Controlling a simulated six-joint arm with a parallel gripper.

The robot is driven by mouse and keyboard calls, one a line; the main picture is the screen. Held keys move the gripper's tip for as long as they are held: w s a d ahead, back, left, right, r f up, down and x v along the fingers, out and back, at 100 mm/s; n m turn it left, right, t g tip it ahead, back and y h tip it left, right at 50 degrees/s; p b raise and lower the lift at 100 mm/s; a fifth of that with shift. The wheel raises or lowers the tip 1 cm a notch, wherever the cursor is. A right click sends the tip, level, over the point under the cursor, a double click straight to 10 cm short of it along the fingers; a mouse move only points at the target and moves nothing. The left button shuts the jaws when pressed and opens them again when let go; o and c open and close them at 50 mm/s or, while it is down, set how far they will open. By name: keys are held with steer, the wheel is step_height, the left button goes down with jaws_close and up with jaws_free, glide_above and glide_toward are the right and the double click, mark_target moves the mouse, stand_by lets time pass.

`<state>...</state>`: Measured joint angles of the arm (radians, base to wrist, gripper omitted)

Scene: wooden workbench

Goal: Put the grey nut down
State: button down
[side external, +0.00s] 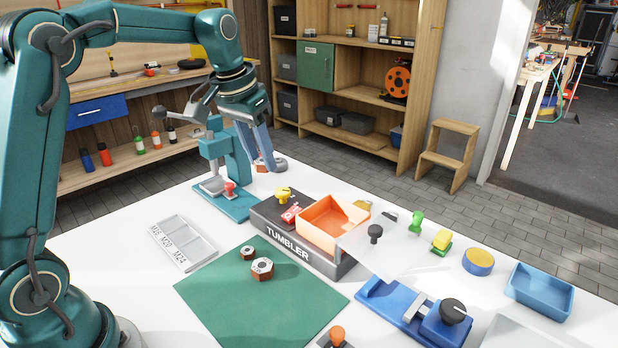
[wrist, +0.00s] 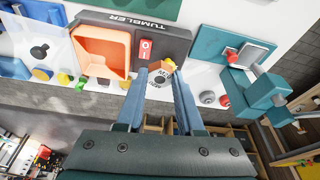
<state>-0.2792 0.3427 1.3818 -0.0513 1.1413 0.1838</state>
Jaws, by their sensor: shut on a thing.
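My gripper (wrist: 158,80) is shut on a nut (wrist: 159,77) with a grey top face and brownish sides; lettering on its face is too small to read surely. In the side view my gripper (side external: 268,162) holds it beyond the tumbler, and the fingers partly hide it. Two similar nuts, a smaller one (side external: 248,253) and a larger one (side external: 262,269), lie on the green mat (side external: 225,300). A grey sorting tray (side external: 184,243) marked M16, M20 and M24 lies left of the mat, its compartments looking empty.
The dark tumbler (side external: 290,251) carries an orange open bin (side external: 333,228), a red switch (side external: 290,213) and a yellow knob (side external: 283,192). A teal press (side external: 224,160) stands left of my gripper. A blue vise (side external: 430,318) and blue bin (side external: 540,291) are at right.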

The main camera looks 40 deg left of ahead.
steer(key=w+d+f, duration=0.1)
steer(key=d+f, duration=0.1)
steer(key=d, duration=0.1)
steer(key=w+d+f, duration=0.2)
steer(key=d, duration=0.1)
steer(key=w+d+f, duration=0.1)
steer(key=d+f, duration=0.2)
steer(key=d, duration=0.1)
steer(key=shift+w+f, duration=0.1)
steer(key=shift+w, duration=0.05)
steer(key=shift+d+f, duration=0.15)
steer(key=shift+f, duration=1.9)
steer(key=shift+f, duration=0.1)
steer(key=c, duration=0.8)
jaws_free()
steer(key=shift+f, duration=0.1)
